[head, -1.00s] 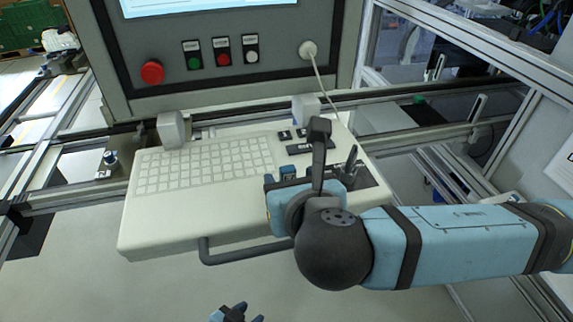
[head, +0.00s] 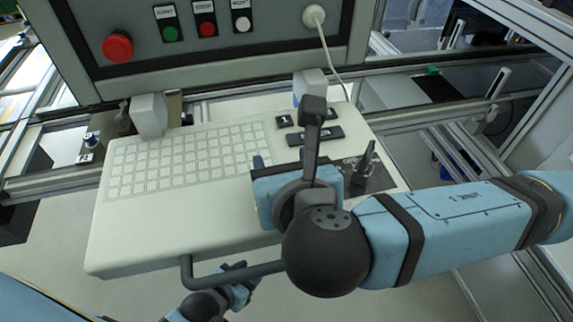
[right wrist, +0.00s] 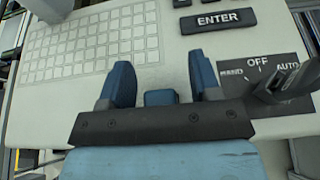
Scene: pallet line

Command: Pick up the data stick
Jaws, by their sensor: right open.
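The data stick appears to be a small blue block (right wrist: 160,97) on the pale console panel, between my right fingers in the right wrist view. Most of it is hidden behind the gripper's dark front edge, and it is hidden by my right gripper in the head view. My right gripper (right wrist: 163,80) is open, with one finger on each side of the block. In the head view my right gripper (head: 285,168) is over the console, right of the keyboard.
The console (head: 165,220) carries a keyboard (head: 185,158), an ENTER key (right wrist: 227,20) and a rotary switch (right wrist: 285,82). A grey handle bar (head: 222,278) runs along its front. A red button (head: 117,46) and a plugged-in white cable (head: 330,50) are on the upright panel behind.

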